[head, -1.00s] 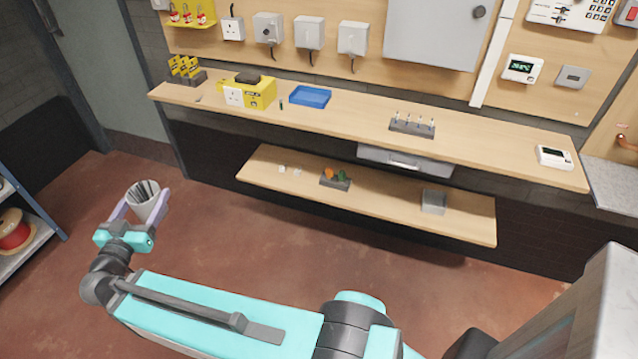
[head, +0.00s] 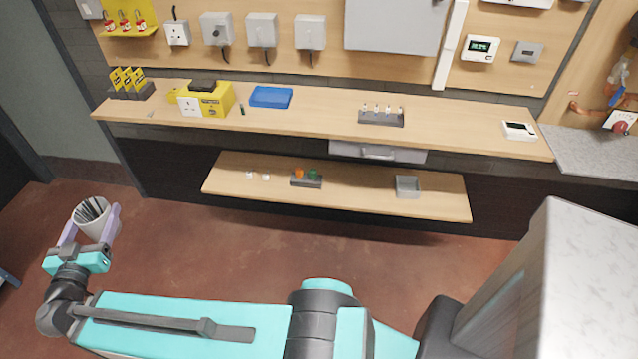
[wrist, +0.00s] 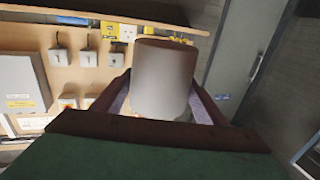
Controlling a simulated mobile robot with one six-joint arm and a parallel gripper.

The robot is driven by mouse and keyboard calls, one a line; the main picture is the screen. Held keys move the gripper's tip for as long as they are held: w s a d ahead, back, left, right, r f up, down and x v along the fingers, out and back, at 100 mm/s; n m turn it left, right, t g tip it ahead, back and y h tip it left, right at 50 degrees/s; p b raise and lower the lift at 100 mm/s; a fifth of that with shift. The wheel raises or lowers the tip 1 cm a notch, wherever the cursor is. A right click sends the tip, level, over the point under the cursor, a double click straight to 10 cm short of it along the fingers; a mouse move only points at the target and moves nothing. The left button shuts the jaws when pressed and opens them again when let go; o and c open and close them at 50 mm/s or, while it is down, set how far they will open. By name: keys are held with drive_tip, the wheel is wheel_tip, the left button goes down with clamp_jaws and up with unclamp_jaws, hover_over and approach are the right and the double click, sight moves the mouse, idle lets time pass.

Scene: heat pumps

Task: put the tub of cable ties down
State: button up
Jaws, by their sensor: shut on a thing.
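The tub of cable ties (head: 97,222) is a pale grey-white cup with dark ties standing in it. It is at the left of the head view, held in the air over the red-brown floor. My gripper (head: 91,232) is shut on it, with a lilac finger on each side. In the wrist view the tub (wrist: 163,80) fills the middle, between the two fingers of my gripper (wrist: 160,103). The ties are hidden in that view.
A long wooden worktop (head: 310,120) holds a yellow box (head: 205,100), a blue tray (head: 271,97), a dark rack (head: 381,117) and a white thermostat (head: 519,131). A lower shelf (head: 350,194) holds small parts and a grey bin (head: 407,187). Both have bare stretches. A pale cabinet (head: 590,290) stands at the right.

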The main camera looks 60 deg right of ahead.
drive_tip(key=shift+a, duration=0.1)
drive_tip(key=shift+d+f, duration=0.15)
drive_tip(key=shift+d, duration=0.05)
drive_tip(key=s+d+f+m+g+h+b, duration=0.1)
drive_tip(key=s+d+f+m+g+b, duration=0.15)
drive_tip(key=d+f+b, duration=0.65)
drive_tip(key=s+d+f+m+g+h+b, duration=0.1)
drive_tip(key=s+d+f+g+b, duration=0.15)
drive_tip(key=d, duration=1.25)
drive_tip(key=s+d+f+m+g+h+b, duration=0.2)
drive_tip(key=s+d+f+b, duration=0.3)
drive_tip(key=d, duration=0.8)
drive_tip(key=s+d+f+m+g+b, duration=0.1)
drive_tip(key=s+d+f+g+b, duration=0.2)
drive_tip(key=s+d+f+b, duration=0.2)
drive_tip(key=s+d+f+m+g+b, duration=0.2)
drive_tip(key=s+d+f+b, duration=0.3)
drive_tip(key=s+d, duration=0.7)
drive_tip(key=s+d+f+m+g+b, duration=0.2)
drive_tip(key=s+d+f+b, duration=0.3)
drive_tip(key=s+d+f, duration=0.4)
drive_tip(key=s+g, duration=0.1)
drive_tip(key=s, duration=0.3)
drive_tip(key=shift+d+g+y+b, duration=0.15)
drive_tip(key=shift+g+y+b, duration=0.15)
drive_tip(key=shift+y+b, duration=0.1)
drive_tip(key=shift+f, duration=0.15)
